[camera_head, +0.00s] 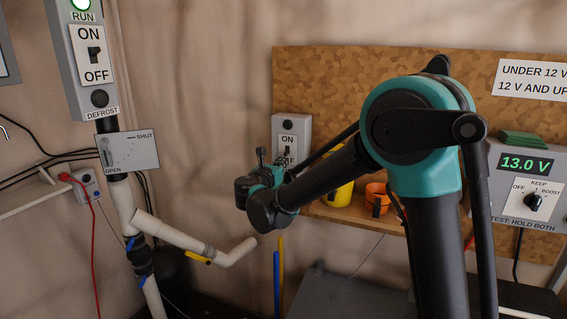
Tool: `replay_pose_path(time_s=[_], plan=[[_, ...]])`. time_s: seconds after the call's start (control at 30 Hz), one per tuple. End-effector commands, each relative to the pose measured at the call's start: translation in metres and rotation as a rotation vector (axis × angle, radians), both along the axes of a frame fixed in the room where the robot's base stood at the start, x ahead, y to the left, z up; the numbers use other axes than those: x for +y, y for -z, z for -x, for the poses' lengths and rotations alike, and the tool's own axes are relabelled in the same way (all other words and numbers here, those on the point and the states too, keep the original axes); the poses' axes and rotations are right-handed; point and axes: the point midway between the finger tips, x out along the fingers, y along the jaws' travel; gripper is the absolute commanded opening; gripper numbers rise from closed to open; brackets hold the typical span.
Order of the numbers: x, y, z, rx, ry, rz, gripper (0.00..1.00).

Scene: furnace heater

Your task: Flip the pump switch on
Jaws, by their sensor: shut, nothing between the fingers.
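A grey switch box (305,126) with a white ON/OFF plate is mounted at the left end of the cork board. Its small dark lever (288,151) shows below the word ON; its exact tilt is unclear, and my gripper and arm partly cover the lower plate. No pump label is readable on it. My gripper (261,156) is shut and empty, close to the lower left of this box in the picture; I cannot tell whether it touches. A second ON/OFF switch (94,55) is on a tall grey box at upper left, with a lit green RUN lamp above and a DEFROST label below.
White pipes (178,234) and an OPEN/SHUT plate (130,151) are at left. A shelf below the board holds a yellow object (338,195) and an orange cup (376,192). A charger panel (525,185) reading 13.0 V is at right. Bare wall lies between the pipes and board.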

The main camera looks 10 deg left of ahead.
Motion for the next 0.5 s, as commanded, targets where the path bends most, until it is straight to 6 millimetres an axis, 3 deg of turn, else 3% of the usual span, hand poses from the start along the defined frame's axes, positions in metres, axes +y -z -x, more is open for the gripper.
replay_pose_path(time_s=[0.5], plan=[[0.0003,-0.0061,0.0027,0.103,0.0,-0.015,0.0]])
